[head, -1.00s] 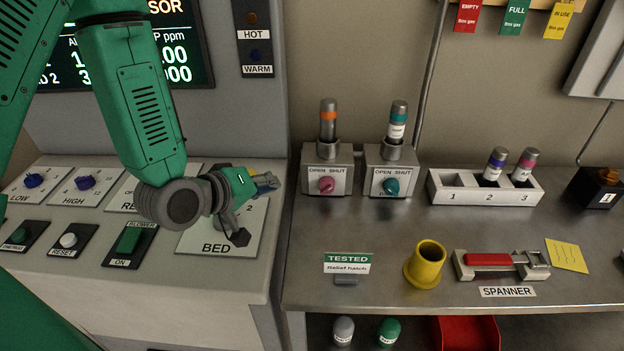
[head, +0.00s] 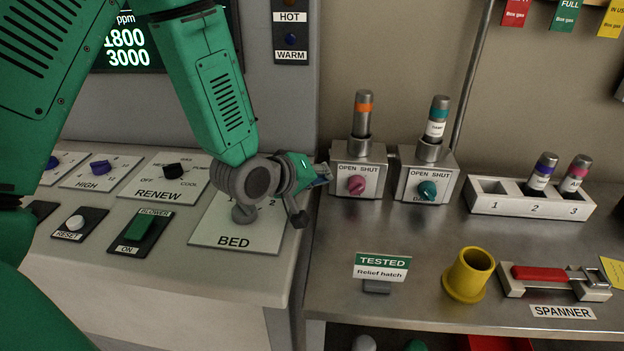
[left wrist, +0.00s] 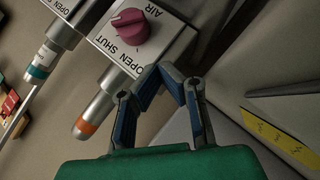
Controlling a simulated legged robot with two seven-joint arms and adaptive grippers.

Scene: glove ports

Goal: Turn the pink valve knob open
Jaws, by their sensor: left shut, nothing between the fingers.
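The pink valve knob (head: 357,185) is on the front of a grey valve box (head: 345,172) with an orange-banded cylinder (head: 364,113) standing in its top. OPEN and SHUT are printed above the knob. It also shows in the left wrist view (left wrist: 130,27), at the top. My left gripper (head: 322,174) is just left of this box in the head view, shut and empty. In the left wrist view its fingertips (left wrist: 166,82) meet beside the box's labelled face, apart from the knob in the picture. I cannot tell which label the knob points to. My right gripper is not in view.
A second valve box (head: 428,175) with a teal knob (head: 427,191) stands close on the right. A white numbered rack (head: 480,203) is farther right. A yellow cup (head: 467,275), a TESTED sign (head: 381,266) and a red-handled spanner (head: 540,274) are in front. Bench between is clear.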

